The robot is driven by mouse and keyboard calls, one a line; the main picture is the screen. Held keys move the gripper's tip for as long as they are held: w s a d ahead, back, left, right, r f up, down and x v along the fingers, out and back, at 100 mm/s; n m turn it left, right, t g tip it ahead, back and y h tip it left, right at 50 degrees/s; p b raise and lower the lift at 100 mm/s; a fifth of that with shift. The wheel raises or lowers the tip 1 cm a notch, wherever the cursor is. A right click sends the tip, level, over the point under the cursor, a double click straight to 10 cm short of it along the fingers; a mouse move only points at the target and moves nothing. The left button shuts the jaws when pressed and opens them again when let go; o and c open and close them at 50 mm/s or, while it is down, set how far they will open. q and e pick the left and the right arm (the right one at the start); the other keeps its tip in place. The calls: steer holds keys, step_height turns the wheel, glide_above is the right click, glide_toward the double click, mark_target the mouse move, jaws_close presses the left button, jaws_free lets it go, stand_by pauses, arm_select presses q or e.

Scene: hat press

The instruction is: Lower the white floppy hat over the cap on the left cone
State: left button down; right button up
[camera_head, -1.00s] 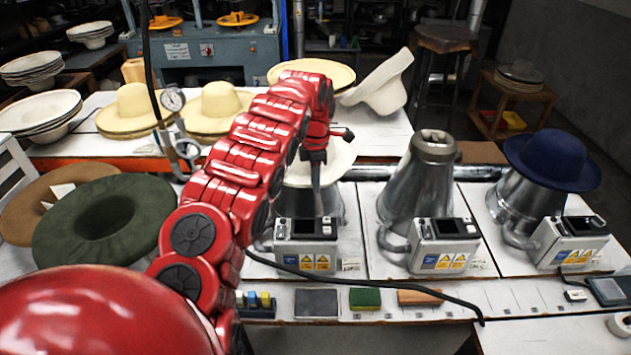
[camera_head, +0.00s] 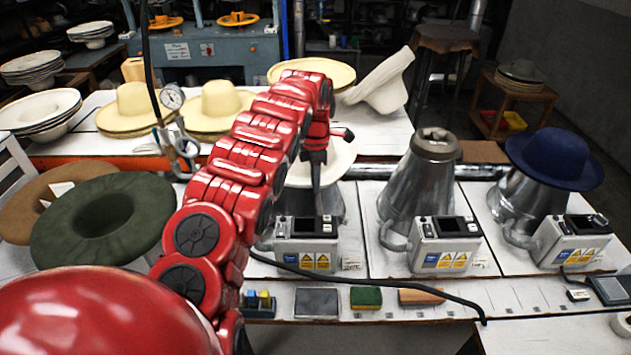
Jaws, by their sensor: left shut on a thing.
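A white floppy hat (camera_head: 338,163) is over the top of the left cone (camera_head: 330,200), largely hidden behind my red left arm. My left gripper (camera_head: 317,180) points down at the hat and is shut on it. The cap on the left cone is not visible; the hat and arm cover that spot. I cannot tell how far down the hat sits. My right gripper is not in view.
A blue hat (camera_head: 553,160) sits on the right cone (camera_head: 518,205). A green hat (camera_head: 100,220) and a brown hat (camera_head: 40,195) lie at left. Control boxes (camera_head: 306,243) stand before the cones. A black cable (camera_head: 400,285) crosses the front.

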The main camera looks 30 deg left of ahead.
arm_select(q)
steer(key=c, duration=0.8)
jaws_free()
steer(key=shift+r, duration=0.1)
step_height(320, 180, up, 5)
steer(key=p, duration=0.4)
steer(key=shift+p, duration=0.3)
steer(key=shift+r+p, duration=0.75)
steer(key=shift+r, duration=0.45)
